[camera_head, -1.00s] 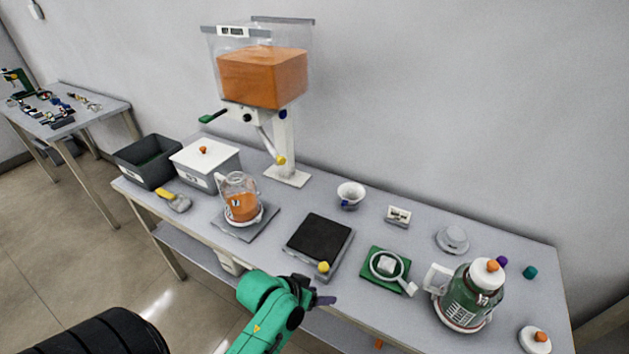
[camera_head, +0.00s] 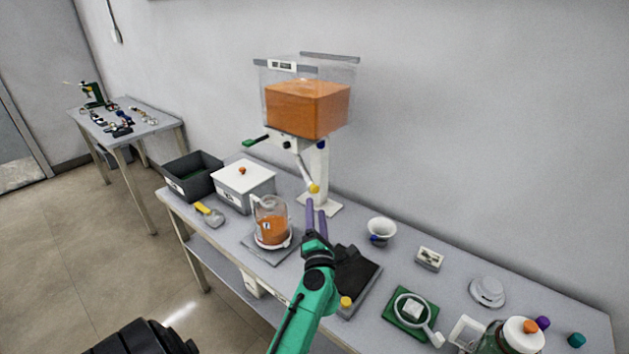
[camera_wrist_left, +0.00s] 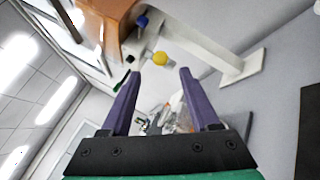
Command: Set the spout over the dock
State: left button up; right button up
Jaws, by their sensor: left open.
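The spout (camera_head: 306,174) is a pale tube with a yellow tip (camera_head: 314,188), slanting down from under the hopper of orange material (camera_head: 307,108). In the left wrist view the yellow tip (camera_wrist_left: 160,58) lies just beyond the fingertips, between them in the picture. My left gripper (camera_head: 316,206) has its purple fingers apart and empty, pointing up just below the tip. A jug with orange contents (camera_head: 271,225) stands on a grey plate (camera_head: 285,252) left of the gripper. Which part is the dock I cannot tell. My right gripper is not in view.
A white lidded box (camera_head: 245,190) and a dark bin (camera_head: 190,180) stand left of the jug. A black-topped pad (camera_head: 362,275), partly hidden by my arm, lies to the right. A white cup (camera_head: 382,229) and green jar (camera_head: 490,342) are further right.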

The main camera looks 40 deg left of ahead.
aim_at(314, 183)
pick_arm(q)
jog(key=x, duration=1.1)
jog(key=shift+w+a, duration=0.15)
jog(key=shift+w, duration=0.05)
grip_shut()
jog(key=shift+f, duration=0.15)
dwell(0.6)
